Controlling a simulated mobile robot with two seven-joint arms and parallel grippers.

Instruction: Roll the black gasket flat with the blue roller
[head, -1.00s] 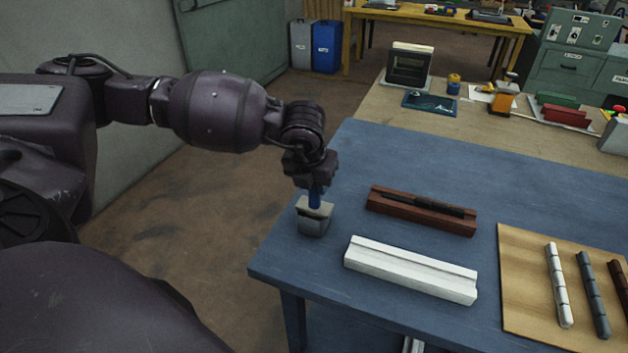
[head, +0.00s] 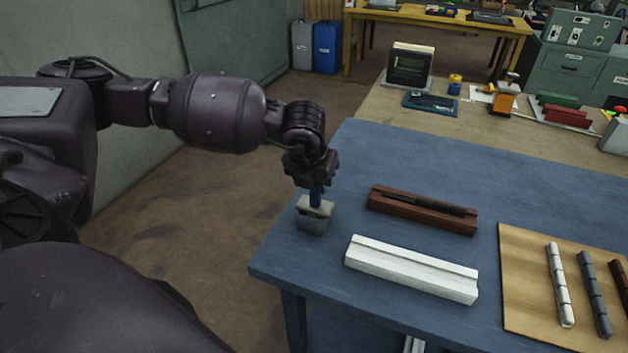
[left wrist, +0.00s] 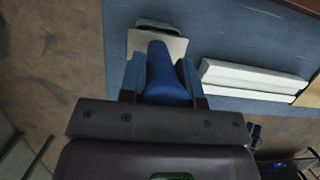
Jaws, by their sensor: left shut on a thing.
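The blue roller (head: 316,196) stands upright in a grey block-shaped holder (head: 312,221) near the table's left corner. My left gripper (head: 315,182) is shut on the roller's blue handle, which shows between the fingers in the left wrist view (left wrist: 163,78). The roller's lower end is hidden in or behind the holder. A black gasket (head: 420,202) lies along the top of a dark red-brown frame piece (head: 400,214), to the right of the gripper and apart from it. My right gripper is not in view.
A white grooved frame piece (head: 410,268) lies in front of the brown one. A tan board (head: 520,285) at the right carries white, grey and brown strips. The blue tabletop (head: 400,155) is clear behind the brown piece. Instruments stand on the bench beyond.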

